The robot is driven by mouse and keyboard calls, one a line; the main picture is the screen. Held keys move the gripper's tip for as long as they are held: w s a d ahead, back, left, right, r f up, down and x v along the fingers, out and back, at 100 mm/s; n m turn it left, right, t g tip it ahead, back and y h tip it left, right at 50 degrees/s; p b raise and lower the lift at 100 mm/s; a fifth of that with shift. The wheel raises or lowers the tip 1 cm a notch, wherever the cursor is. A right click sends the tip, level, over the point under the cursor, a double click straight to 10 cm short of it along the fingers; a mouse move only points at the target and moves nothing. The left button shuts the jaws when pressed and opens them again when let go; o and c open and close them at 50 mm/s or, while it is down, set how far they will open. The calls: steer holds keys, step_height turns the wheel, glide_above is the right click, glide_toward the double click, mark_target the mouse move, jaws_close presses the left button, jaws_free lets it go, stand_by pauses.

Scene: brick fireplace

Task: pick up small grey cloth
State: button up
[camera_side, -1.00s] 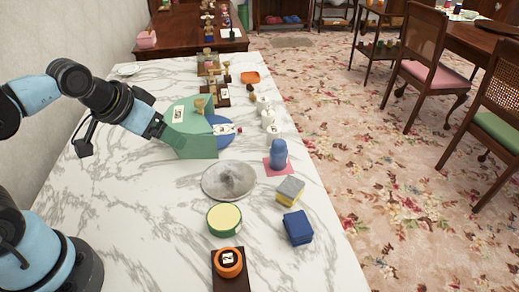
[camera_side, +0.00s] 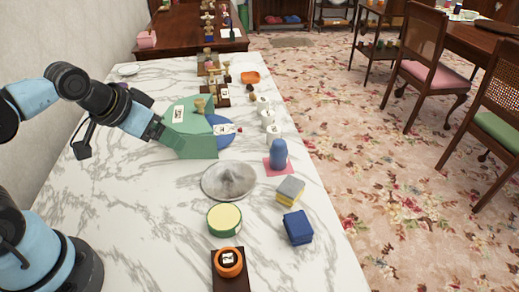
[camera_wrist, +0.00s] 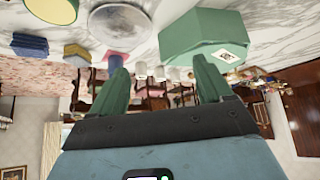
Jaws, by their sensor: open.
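The small grey cloth (camera_side: 229,181) appears as a round grey patch with a low crumpled middle, lying on the marble counter. It also shows upside down at the top of the wrist view (camera_wrist: 120,27). I cannot tell whether a plate lies under it. My gripper (camera_wrist: 162,68) has two green fingers spread apart with nothing between them. In the side view my gripper (camera_side: 178,146) is up and left of the cloth, apart from it, and its green fingers blend with the green box (camera_side: 199,148) behind them.
Right of the cloth are a blue figure on a pink square (camera_side: 268,168), a grey-yellow sponge (camera_side: 290,190) and a blue block (camera_side: 298,227). A round yellow-topped tin (camera_side: 224,219) stands in front of it. The marble counter (camera_side: 140,215) is clear to its left.

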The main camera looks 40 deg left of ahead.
steer(key=w+d+r+g, duration=0.2)
steer(key=w+d+r, duration=0.1)
steer(key=w+d, duration=0.15)
steer(key=g, duration=0.5)
glide_above(293, 183)
step_height(293, 183, down, 5)
step_height(293, 183, down, 11)
steer(key=shift+f, duration=0.1)
steer(key=c, duration=1.1)
steer(key=shift+r, duration=0.2)
